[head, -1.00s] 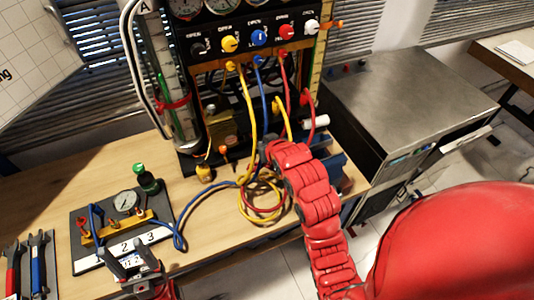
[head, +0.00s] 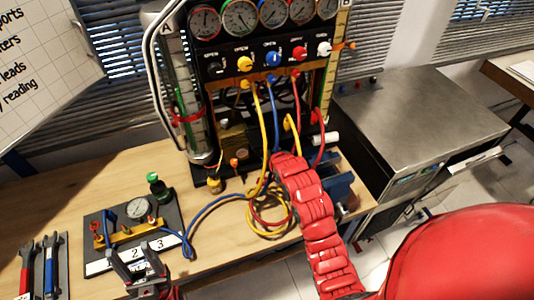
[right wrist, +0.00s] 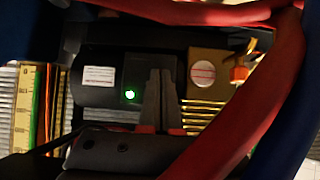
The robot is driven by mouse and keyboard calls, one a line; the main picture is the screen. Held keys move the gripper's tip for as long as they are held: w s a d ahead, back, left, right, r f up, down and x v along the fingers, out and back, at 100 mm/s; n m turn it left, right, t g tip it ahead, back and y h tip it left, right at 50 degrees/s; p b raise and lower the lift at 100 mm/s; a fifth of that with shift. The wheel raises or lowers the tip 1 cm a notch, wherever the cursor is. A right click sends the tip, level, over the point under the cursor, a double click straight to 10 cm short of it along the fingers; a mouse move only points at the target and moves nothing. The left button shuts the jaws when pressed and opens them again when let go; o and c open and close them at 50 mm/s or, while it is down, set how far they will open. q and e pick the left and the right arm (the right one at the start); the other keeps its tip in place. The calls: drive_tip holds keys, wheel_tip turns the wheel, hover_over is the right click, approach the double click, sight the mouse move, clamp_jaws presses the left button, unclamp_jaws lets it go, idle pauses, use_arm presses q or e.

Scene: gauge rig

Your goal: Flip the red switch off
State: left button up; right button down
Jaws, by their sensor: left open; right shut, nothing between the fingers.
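I cannot make out the red switch for certain in either view. In the right wrist view a dark box (right wrist: 98,94) carries a glowing green light (right wrist: 130,94) and a white label. My right gripper (right wrist: 161,74) is shut and empty, its fingertips in front of this box, just right of the green light; I cannot tell whether they touch it. In the head view my red right arm reaches into the lower part of the gauge rig (head: 222,68), and its gripper is hidden there. My left gripper (head: 134,258) is open and empty over the table's front, by the numbered board.
Yellow, blue and red hoses hang from the rig; a red hose (right wrist: 245,105) crosses close before the right wrist camera. A small gauge board (head: 168,213) and pliers-like tools (head: 50,262) lie on the wooden table (head: 95,180). A metal-topped cabinet (head: 420,105) stands right.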

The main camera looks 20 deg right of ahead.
drive_tip(key=shift+w+f+t+b, duration=0.1)
drive_tip(key=shift+f+t+b, duration=0.1)
drive_tip(key=shift+t+b, duration=0.3)
drive_tip(key=shift+r, duration=0.1)
drive_tip(key=shift+r, duration=0.65)
